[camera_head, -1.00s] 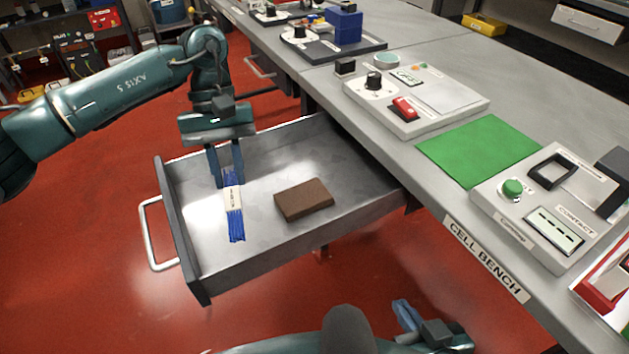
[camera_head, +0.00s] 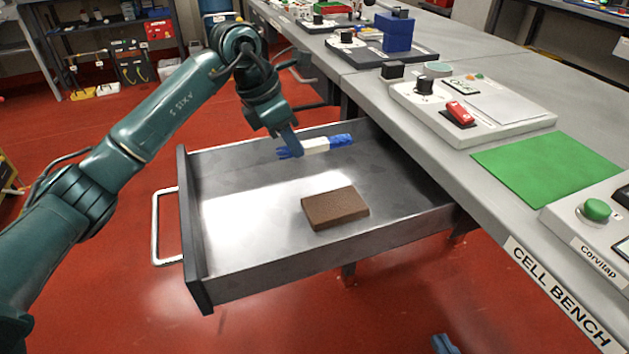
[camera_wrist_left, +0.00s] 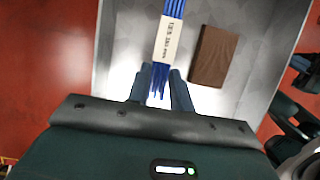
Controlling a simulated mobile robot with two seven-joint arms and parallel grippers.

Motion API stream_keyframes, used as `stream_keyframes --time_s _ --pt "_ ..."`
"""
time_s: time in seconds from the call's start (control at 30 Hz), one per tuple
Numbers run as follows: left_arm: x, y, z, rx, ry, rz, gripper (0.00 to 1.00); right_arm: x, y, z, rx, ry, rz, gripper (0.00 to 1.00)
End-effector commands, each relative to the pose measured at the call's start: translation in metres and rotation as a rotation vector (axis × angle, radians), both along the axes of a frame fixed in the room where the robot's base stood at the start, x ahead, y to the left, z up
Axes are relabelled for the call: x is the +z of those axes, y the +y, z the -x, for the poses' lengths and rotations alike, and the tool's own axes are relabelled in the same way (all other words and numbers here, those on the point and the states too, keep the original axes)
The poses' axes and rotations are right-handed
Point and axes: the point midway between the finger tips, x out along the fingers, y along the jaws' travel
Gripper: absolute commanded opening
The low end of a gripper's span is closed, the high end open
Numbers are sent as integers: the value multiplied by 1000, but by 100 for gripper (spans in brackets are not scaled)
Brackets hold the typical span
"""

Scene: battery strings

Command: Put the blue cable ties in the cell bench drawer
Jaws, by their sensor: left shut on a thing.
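The blue cable ties (camera_head: 340,141) are a bundle with a white label band. My left gripper (camera_head: 294,147) is shut on the bundle and holds it over the far part of the open drawer. The left wrist view shows the ties (camera_wrist_left: 168,45) running out from between the fingers (camera_wrist_left: 160,82). I cannot tell how high the bundle is above the drawer floor. The cell bench drawer (camera_head: 262,223) is pulled out from under the bench. Only blue fingertips of my right gripper (camera_head: 443,344) show at the bottom edge.
A brown block (camera_head: 335,208) lies in the drawer, also visible in the left wrist view (camera_wrist_left: 211,57). The drawer handle (camera_head: 156,228) faces left. The cell bench (camera_head: 440,148) carries a green mat (camera_head: 545,162) and control panels. The drawer floor left of the block is clear.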

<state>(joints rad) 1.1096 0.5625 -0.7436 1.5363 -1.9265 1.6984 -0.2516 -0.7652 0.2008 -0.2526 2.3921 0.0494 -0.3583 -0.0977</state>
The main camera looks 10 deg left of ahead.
Motion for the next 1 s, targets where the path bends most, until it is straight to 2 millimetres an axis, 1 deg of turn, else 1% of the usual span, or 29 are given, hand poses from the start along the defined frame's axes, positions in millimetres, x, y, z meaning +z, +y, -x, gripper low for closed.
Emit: stream_keyframes --time_s 0.03,0.1,0.33,0.5,0.57,0.87,0.9,1.0 --pt "-13 0 0 -1 3 1 0 -3 1 -1 3 0 4 0" --pt "-23 0 1 -2 2 0 0 -5 1 -1 7 0 9 0" --pt "-41 0 0 -4 1 0 0 -8 3 -2 13 2 16 0" --pt "-65 0 0 -3 2 1 0 -13 4 -2 20 4 25 0" --pt "-69 0 0 -4 0 1 0 -14 5 -3 22 4 27 0" --pt "-71 0 0 -4 -1 0 0 -15 5 -2 23 5 28 0" --pt "-70 0 0 -4 -1 0 24 -15 5 -3 23 5 30 0" --pt "-70 0 0 -4 -1 0 32 -14 5 -2 24 5 29 0"
